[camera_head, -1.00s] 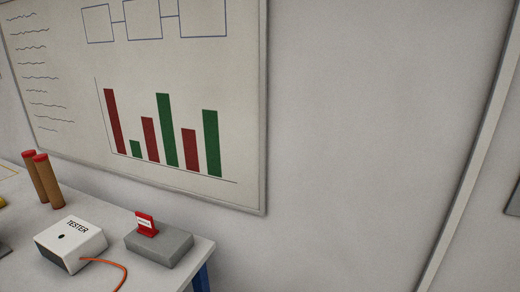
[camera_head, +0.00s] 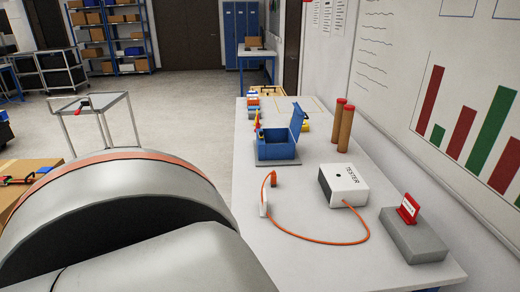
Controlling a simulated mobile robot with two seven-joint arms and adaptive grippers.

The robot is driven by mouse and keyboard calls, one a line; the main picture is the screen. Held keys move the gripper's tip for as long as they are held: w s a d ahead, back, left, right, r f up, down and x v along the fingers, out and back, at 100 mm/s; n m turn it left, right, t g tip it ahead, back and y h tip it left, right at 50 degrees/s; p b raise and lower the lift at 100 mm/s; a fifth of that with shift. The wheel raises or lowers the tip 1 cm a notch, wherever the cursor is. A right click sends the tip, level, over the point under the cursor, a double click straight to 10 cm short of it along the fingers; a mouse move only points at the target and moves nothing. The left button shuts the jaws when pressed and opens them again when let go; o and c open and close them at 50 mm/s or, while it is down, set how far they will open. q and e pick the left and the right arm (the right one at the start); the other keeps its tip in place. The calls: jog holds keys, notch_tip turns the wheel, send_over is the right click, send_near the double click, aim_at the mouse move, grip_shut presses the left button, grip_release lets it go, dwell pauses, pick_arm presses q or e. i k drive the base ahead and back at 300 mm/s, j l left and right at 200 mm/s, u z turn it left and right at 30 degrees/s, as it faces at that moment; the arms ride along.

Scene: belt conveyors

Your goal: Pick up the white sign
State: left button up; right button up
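No plain white sign stands out clearly. The closest thing is a small red stand with a white label (camera_head: 408,209), upright on a grey block (camera_head: 414,237) at the near right of the white table (camera_head: 300,269). The label's writing is too small to read. Neither of my grippers is in view. A large grey rounded link of my own arm fills the lower left and hides part of the floor and the table's near left edge.
The table also holds a white TESTER box (camera_head: 345,183) with an orange cable (camera_head: 318,241), an open blue toolbox (camera_head: 276,149) and two brown tubes with red caps (camera_head: 345,131). A whiteboard (camera_head: 403,68) hangs at right. Open floor (camera_head: 190,90) lies left of the table.

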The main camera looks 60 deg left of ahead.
aim_at(263, 212)
jog(key=u, duration=0.4)
jog(key=k+j+u, duration=0.15)
jog(key=u, duration=0.3)
jog(key=j+u, duration=0.1)
jog(key=u, duration=0.3)
jog(key=j+u, duration=0.15)
jog(key=u, duration=0.25)
jog(key=j+z, duration=0.2)
jog(key=z, duration=0.25)
jog(key=j+z, duration=0.15)
jog(key=z, duration=0.25)
jog(key=j+z, duration=0.2)
jog(key=z, duration=0.25)
jog(key=j+z, duration=0.15)
jog(key=j, duration=0.15)
jog(key=k+j+z, duration=0.15)
jog(key=j, duration=0.2)
jog(key=k+j+z, duration=0.15)
jog(key=j, duration=0.15)
jog(key=k+j, duration=0.1)
jog(key=j, duration=0.25)
jog(key=k+j, duration=0.1)
jog(key=j, duration=0.25)
jog(key=k+j+z, duration=0.1)
jog(key=j, duration=0.3)
jog(key=i, duration=0.4)
